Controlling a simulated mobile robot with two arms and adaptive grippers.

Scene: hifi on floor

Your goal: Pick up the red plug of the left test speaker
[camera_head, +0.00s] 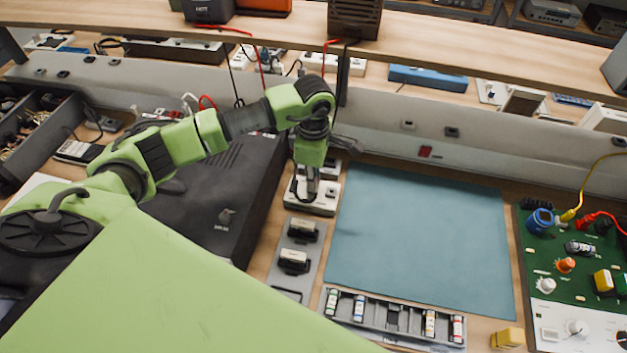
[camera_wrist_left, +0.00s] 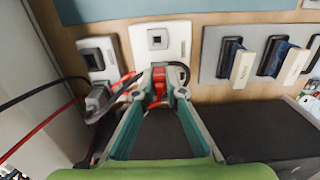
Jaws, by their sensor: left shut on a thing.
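My left gripper (camera_head: 308,188) reaches down from above to a white box (camera_head: 326,204) left of the blue-green mat. In the left wrist view, my left gripper (camera_wrist_left: 159,80) is shut on the red plug (camera_wrist_left: 158,86), which shows between the two fingertips. The tips are over the lower part of the white box (camera_wrist_left: 175,40), which has a dark square opening. I cannot tell whether the plug touches the box. A dark cable arches beside the tips. My right gripper is in neither view.
A grey connector (camera_wrist_left: 98,100) with black and red leads sits close left of my fingers. A grey holder (camera_head: 283,275) with dark blocks lies below the box. A black case (camera_head: 225,180) stands left. The blue-green mat (camera_head: 420,235) is bare.

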